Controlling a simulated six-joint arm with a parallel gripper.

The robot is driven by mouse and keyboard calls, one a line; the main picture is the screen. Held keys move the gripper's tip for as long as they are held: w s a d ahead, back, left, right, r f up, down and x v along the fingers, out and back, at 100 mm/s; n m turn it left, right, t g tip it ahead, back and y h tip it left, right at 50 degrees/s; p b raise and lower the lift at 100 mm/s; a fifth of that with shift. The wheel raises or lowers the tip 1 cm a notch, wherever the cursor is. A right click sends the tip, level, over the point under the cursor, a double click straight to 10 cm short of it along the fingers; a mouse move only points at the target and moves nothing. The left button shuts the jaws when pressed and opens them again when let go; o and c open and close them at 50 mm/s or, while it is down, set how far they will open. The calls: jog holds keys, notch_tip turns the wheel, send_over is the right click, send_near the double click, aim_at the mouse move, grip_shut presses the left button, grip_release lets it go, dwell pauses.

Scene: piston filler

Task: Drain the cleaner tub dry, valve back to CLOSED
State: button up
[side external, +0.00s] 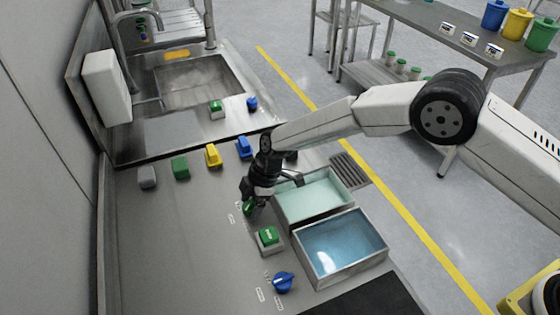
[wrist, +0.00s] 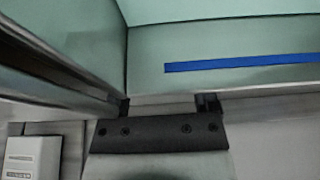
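Two rectangular metal tubs are set in the bench. The farther tub (side external: 347,205) shows pale green inside; the nearer tub (side external: 384,248) shows blue liquid. I see no readable name on either. A green valve handle (side external: 249,208) is beside the pale green tub, and a blue valve knob (side external: 283,283) is beside the blue one. My black gripper (side external: 258,190) is low over the green handle and partly hides it; I cannot tell whether they touch. In the wrist view, my gripper (wrist: 165,104) has its finger parts apart, with a pale tub wall bearing a blue stripe (wrist: 240,63) beyond.
A green button (side external: 268,236) sits between the valves. Green, yellow and blue scrub blocks stand left of my arm, near a sink (side external: 195,85). Small labels by the valves are unreadable. A floor grate (side external: 350,170) lies beyond the tubs.

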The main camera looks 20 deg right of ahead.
jog(key=shift+o, duration=0.3)
jog(key=v, duration=0.7)
jog(key=shift+d+r, duration=0.2)
jog(key=shift+r, duration=0.15)
dwell(0.3)
